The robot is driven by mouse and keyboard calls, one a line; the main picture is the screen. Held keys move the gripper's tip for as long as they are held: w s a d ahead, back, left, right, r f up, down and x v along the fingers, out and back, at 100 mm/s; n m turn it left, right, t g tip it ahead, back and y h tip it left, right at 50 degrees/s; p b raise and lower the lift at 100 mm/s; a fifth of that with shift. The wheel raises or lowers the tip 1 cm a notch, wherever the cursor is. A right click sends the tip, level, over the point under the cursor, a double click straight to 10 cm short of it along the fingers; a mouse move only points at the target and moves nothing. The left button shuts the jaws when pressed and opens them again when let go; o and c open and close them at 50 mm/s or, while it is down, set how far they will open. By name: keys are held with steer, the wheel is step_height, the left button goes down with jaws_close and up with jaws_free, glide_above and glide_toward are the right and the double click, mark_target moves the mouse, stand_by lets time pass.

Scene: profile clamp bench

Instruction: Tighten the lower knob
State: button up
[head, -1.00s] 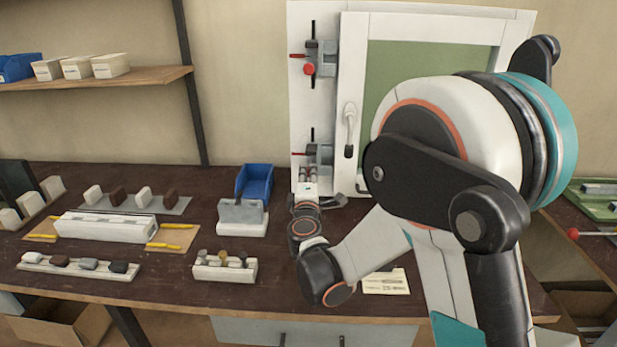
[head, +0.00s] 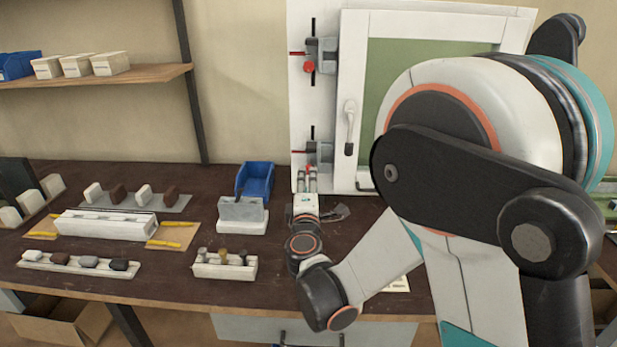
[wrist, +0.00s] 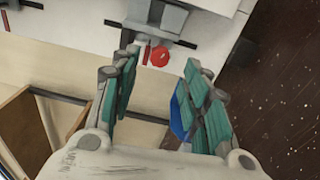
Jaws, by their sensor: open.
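The lower knob (head: 309,167) is a small red knob under the lower grey clamp (head: 321,153) on the white panel. In the wrist view the red knob (wrist: 159,57) shows beyond the fingertips, roughly midway between them, next to a thin red bar (wrist: 147,53) and below the grey clamp block (wrist: 165,18). My gripper (head: 308,176) is just below and in front of the knob, pointing up at it. Its teal-padded fingers (wrist: 160,64) are spread apart with nothing between them. I see no contact with the knob; the exact gap is hard to judge.
An upper clamp with its own red knob (head: 309,67) sits above on the same panel. A blue bin (head: 254,181) and a grey block on a white base (head: 242,216) stand left of my gripper. A handled door frame (head: 350,120) is to the right.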

steer(key=s, duration=0.6)
steer(key=shift+s, duration=0.4)
steer(key=shift+f, duration=0.1)
